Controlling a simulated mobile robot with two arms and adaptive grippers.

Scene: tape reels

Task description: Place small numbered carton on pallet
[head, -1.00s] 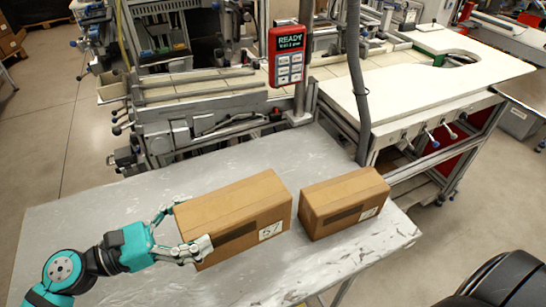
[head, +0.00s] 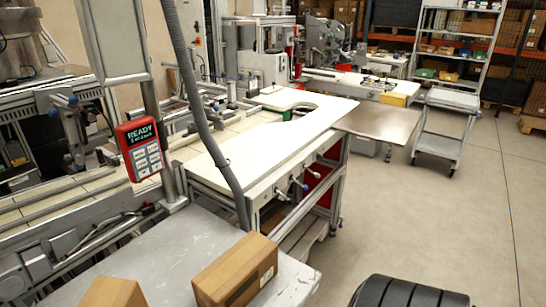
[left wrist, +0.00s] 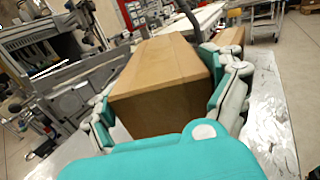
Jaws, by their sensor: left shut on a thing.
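The larger brown carton (left wrist: 160,75) fills the middle of the left wrist view. My left gripper (left wrist: 168,92) is shut on it, with teal and grey fingers along both sides. Only a top part of this carton (head: 113,293) shows at the bottom edge of the head view. A wooden pallet (head: 305,232) seems to lie under the white workbench. My right gripper is not in view.
A red panel (head: 143,147) reading READY hangs on a post behind the table, beside a grey hose (head: 200,110). The white workbench (head: 250,150) stands behind the cartons. Open floor (head: 440,220) lies to the right, with a metal cart (head: 443,130) and shelves beyond.

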